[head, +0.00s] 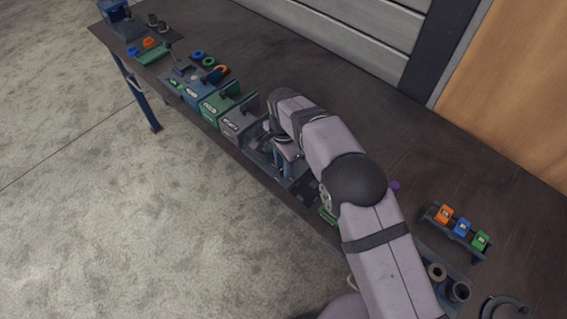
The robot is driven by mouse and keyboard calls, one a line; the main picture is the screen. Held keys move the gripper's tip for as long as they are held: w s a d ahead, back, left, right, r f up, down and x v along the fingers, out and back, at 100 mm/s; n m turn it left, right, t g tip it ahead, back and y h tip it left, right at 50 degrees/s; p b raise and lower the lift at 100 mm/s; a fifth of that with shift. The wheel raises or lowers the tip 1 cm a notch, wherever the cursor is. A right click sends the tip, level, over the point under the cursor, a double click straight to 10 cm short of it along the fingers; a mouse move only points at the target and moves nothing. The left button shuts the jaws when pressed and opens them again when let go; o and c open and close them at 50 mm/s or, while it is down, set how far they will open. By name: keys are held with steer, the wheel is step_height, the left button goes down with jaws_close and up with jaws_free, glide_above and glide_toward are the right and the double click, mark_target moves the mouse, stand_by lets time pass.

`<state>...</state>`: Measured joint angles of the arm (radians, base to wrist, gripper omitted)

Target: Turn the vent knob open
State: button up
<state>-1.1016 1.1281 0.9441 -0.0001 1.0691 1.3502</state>
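My arm reaches from the bottom of the head view up over the long dark bench, and its wrist bends down near the middle of the bench's front part. My gripper (285,150) is at the end of that wrist, low over a blue-grey fixture (292,172) at the front edge. Its fingers are too small and too dark to make out. I cannot pick out the vent knob for sure; my arm hides part of the fixtures there. A small purple piece (395,186) shows just right of my elbow.
A rack of orange, blue and green blocks (462,226) and dark cylinders (458,292) lie at right. The bench (330,70) behind my arm is mostly clear, up to the wall.

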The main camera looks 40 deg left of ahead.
jaws_close()
steer(key=shift+n+b, duration=0.55)
steer(key=shift+n, duration=0.95)
jaws_free()
steer(key=shift+r, duration=0.1)
